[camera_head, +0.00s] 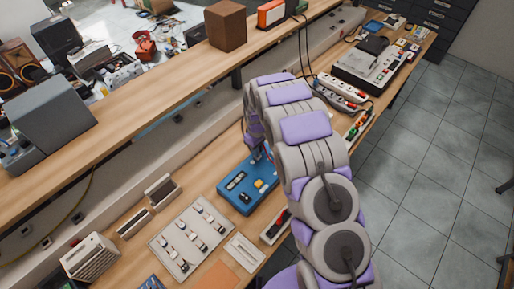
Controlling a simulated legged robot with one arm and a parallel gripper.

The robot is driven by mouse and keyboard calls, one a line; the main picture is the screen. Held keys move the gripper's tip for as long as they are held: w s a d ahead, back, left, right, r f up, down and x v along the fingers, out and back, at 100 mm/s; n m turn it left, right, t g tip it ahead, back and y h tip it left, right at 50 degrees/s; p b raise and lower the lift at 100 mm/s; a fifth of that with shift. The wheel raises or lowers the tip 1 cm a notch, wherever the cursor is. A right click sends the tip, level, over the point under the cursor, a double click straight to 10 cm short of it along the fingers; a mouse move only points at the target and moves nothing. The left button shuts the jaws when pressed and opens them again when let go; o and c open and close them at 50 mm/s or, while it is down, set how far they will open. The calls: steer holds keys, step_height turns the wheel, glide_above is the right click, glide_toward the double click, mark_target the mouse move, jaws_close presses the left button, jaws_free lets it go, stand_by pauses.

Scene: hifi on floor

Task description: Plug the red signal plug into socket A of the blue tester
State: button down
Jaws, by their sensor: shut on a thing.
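The blue tester (229,193) lies on the wooden workbench, left of my arm, with dark and yellow parts on its top face. My gripper (262,150) points down over the tester's far right edge, partly hidden by my arm. It is shut on a small reddish thing, seemingly the red signal plug (268,154). The plug is too small to make out clearly, and I cannot tell whether it touches the tester. Socket A cannot be told apart at this size.
A light panel with switches (190,238) lies in front of the tester. Power strips (340,93) lie beyond my arm. A raised shelf (150,92) runs behind the bench, holding a grey box (52,118) and a brown box (227,25). Tiled floor is clear at right.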

steer(key=shift+f, duration=0.85)
stand_by(2.5)
steer(key=c, duration=1)
jaws_free()
steer(key=shift+r, duration=0.15)
steer(key=shift+r+p, duration=1.3)
steer(key=shift+r, duration=9.7)
